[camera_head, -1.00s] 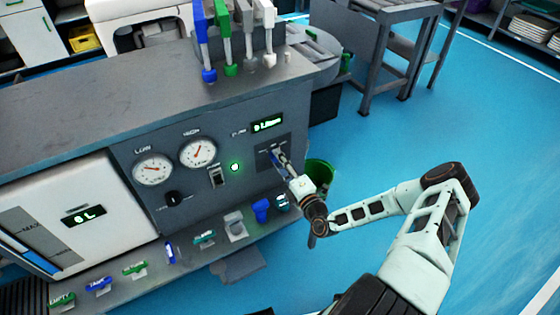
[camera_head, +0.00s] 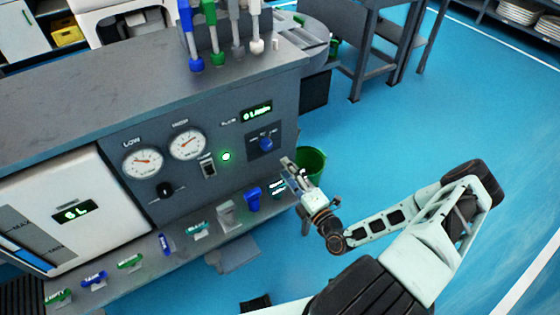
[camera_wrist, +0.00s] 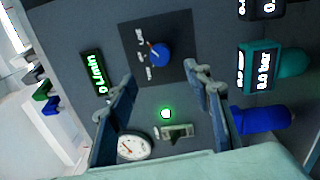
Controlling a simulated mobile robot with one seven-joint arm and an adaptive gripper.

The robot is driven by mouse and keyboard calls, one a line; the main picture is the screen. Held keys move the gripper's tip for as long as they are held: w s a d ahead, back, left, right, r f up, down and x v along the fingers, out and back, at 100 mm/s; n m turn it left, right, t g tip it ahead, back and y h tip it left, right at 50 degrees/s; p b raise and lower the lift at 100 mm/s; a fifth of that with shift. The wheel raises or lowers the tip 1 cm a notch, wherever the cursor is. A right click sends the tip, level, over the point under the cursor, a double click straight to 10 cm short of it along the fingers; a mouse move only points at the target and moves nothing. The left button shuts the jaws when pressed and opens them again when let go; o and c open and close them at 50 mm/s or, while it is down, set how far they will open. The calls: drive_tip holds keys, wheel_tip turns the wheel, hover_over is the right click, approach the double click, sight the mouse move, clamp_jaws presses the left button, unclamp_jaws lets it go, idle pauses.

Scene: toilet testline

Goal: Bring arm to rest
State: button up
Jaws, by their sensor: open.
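My gripper (camera_head: 290,170) is in front of the right end of the grey test panel (camera_head: 230,115), below and right of the blue knob (camera_head: 266,143). In the wrist view my gripper (camera_wrist: 165,85) has its two fingers wide apart with nothing between them. The blue knob (camera_wrist: 159,55) shows beyond the fingertips, apart from them. My arm reaches in from the lower right, bent at the elbow.
A green bucket (camera_head: 311,162) stands on the floor just behind my gripper. The panel carries two gauges (camera_head: 187,144), a switch and a lit green lamp (camera_head: 226,156). Coloured valves line the ledge below. The blue floor (camera_head: 400,130) to the right is clear.

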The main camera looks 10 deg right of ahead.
drive_tip(key=shift+s+d, duration=0.2)
drive_tip(key=shift+s, duration=0.4)
